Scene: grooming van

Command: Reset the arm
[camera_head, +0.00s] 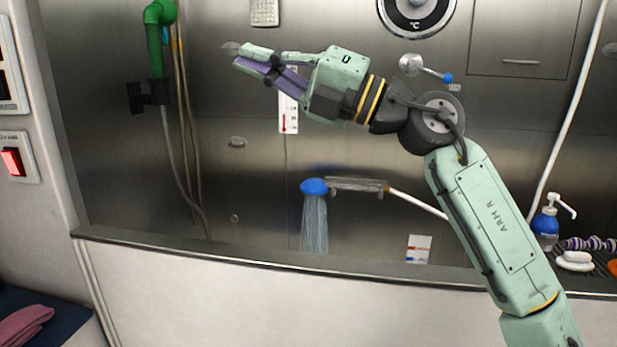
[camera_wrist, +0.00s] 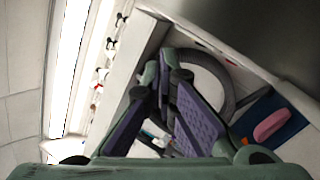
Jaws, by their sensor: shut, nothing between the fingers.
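My gripper (camera_head: 256,66) is raised at the upper left in the head view, in front of the steel back wall of the tub. It points left, with its green and purple fingers close together and nothing held. In the wrist view the fingers (camera_wrist: 162,84) meet toward their tips. My green arm bends up from the lower right and then runs left to the gripper.
A blue shower head (camera_head: 314,187) runs water below the gripper. A green pipe (camera_head: 155,45) stands left of the fingertips. A lever knob (camera_head: 448,77) is on the wall. The tub rim (camera_head: 260,262) crosses in front. A blue pump bottle (camera_head: 546,222) stands right.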

